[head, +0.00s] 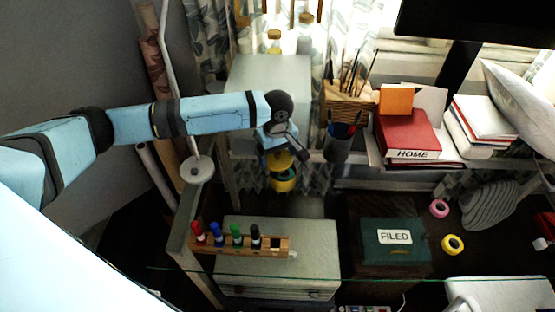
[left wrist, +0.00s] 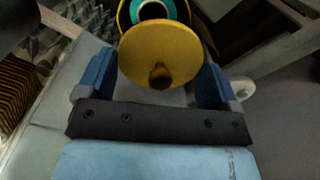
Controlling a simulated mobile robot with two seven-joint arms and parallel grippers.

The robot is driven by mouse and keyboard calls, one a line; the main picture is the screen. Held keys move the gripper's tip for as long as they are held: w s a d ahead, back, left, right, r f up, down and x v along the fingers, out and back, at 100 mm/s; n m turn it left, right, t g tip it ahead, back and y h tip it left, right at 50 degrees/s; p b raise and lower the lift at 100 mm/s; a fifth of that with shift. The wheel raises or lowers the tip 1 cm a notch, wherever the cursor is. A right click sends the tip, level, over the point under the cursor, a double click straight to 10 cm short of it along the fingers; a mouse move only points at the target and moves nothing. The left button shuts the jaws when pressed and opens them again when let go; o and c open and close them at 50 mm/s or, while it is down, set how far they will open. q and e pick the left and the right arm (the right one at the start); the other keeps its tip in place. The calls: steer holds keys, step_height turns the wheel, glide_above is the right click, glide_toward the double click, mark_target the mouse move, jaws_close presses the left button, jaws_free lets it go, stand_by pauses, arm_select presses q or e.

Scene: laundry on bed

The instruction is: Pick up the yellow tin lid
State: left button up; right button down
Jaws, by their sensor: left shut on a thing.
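The yellow tin lid (left wrist: 160,45) is a round disc with a dark knob, between my left gripper's blue fingers in the left wrist view. My left gripper (left wrist: 155,78) is shut on it. In the head view the left gripper (head: 283,149) is at the middle, with the yellow lid (head: 280,160) partly hidden under it. A yellow tin (head: 285,185) with a teal inside shows just below the lid. In the left wrist view the tin (left wrist: 181,11) is behind the lid, its opening partly uncovered. My right gripper is not in view.
A wooden rack with several markers (head: 270,245) stands on a pale box in front. A green FILED box (head: 395,240) is at the lower right. A wicker basket (head: 347,105), a dark pen cup (head: 338,145) and a red HOME book (head: 408,133) stand right of the gripper.

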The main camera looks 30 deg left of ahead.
arm_select(q)
step_height(320, 180, up, 15)
steer(key=p, duration=1.2)
glide_above(283, 161)
step_height(283, 161, down, 11)
steer(key=shift+w+r, duration=0.15)
steer(key=shift+r, duration=0.05)
steer(key=shift+f, duration=0.8)
step_height(283, 161, down, 4)
steer(key=b, duration=0.5)
steer(key=shift+f, duration=1)
